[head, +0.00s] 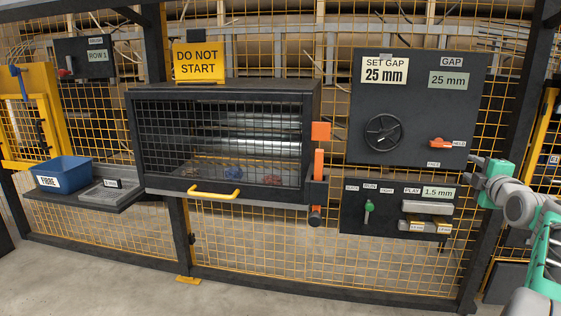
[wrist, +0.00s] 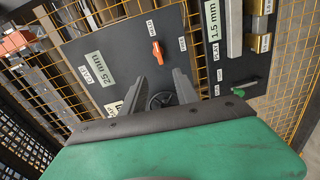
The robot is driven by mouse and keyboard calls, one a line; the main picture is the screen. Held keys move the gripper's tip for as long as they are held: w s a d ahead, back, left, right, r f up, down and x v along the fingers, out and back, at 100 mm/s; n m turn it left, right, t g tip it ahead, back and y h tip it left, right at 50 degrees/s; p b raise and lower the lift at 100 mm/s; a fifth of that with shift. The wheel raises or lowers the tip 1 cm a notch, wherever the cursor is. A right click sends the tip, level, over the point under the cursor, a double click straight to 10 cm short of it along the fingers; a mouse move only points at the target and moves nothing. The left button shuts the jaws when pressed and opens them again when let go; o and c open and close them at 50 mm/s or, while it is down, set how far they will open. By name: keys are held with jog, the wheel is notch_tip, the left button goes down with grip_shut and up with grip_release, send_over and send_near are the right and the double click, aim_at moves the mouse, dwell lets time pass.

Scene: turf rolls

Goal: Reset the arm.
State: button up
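My arm enters at the right edge in the head view, with grey and teal links. My gripper (head: 475,160) is at the right edge of the gap panel (head: 410,100). I cannot tell how far the fingertips are from the panel.
A smaller panel (head: 350,220) with a green-handled lever (head: 369,208) sits below. A mesh-fronted cabinet (head: 140,150) with a yellow handle (head: 214,194) stands left, under a "DO NOT START" sign (head: 198,63). A blue bin (head: 75,168) is further left. The floor in front is clear.

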jog(key=s+a+r+m+g+y+p, duration=0.1)
jog(key=a+r+m+g+p, duration=0.15)
jog(key=a+p, duration=0.55)
jog(key=s+a+r+m+g+y+p, duration=0.25)
jog(key=a+p, duration=0.45)
jog(key=a, duration=0.4)
jog(key=s+a+r+m+g+y+p, duration=0.1)
jog(key=a+r+m+g+p, duration=0.15)
jog(key=a+p, duration=0.55)
jog(key=s+a+r+m+g+p, duration=0.1)
jog(key=s+a+m+g+p, duration=0.2)
jog(key=s+a+p, duration=0.4)
jog(key=s+a+r+m+g+p, duration=0.1)
jog(key=s+a+m+g+p, duration=0.2)
jog(key=s+a+p, duration=0.5)
jog(key=s+p, duration=0.1)
jog(key=s, duration=0.7)
jog(key=shift+s+a+r+m+p, duration=0.15)
jog(key=shift+a+r+m+p, duration=0.1)
jog(key=shift+a+m+p, duration=0.1)
